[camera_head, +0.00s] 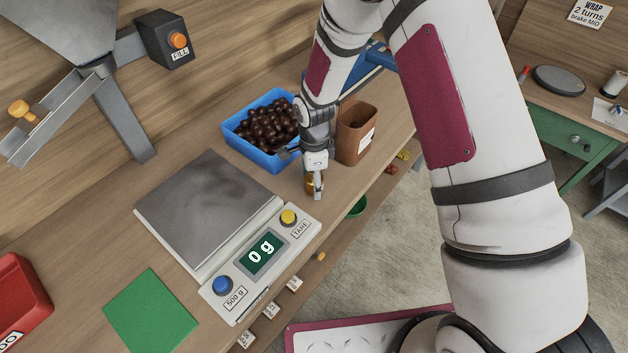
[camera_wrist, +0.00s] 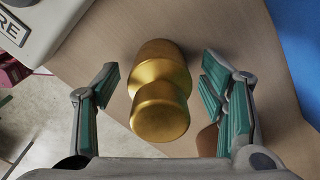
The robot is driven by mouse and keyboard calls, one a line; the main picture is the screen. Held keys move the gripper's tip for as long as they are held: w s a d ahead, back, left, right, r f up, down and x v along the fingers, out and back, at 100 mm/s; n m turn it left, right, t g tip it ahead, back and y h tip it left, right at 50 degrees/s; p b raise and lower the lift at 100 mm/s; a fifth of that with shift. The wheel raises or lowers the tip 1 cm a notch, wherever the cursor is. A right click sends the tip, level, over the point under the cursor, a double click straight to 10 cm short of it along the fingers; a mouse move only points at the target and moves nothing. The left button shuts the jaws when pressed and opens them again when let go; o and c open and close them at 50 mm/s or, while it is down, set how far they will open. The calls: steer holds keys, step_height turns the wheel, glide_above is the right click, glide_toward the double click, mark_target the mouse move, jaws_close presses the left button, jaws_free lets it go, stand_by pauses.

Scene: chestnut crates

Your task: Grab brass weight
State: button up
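The brass weight (camera_wrist: 160,92) is a gold, waisted knob shape on the wooden bench. In the wrist view it sits between the two green-padded fingers of my gripper (camera_wrist: 160,100), with a gap on each side. My gripper is open around it and not touching it. In the head view my gripper (camera_head: 314,182) points down near the bench's front edge. The brass weight (camera_head: 309,183) is mostly hidden behind it there.
A scale (camera_head: 205,212) reading 0 g stands to the left. A blue crate (camera_head: 271,163) of chestnuts is behind my gripper, and a brown container (camera_head: 349,148) is close on the right. A green square (camera_head: 150,312) lies at front left.

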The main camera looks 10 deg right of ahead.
jaws_close()
steer(key=shift+r, duration=0.1)
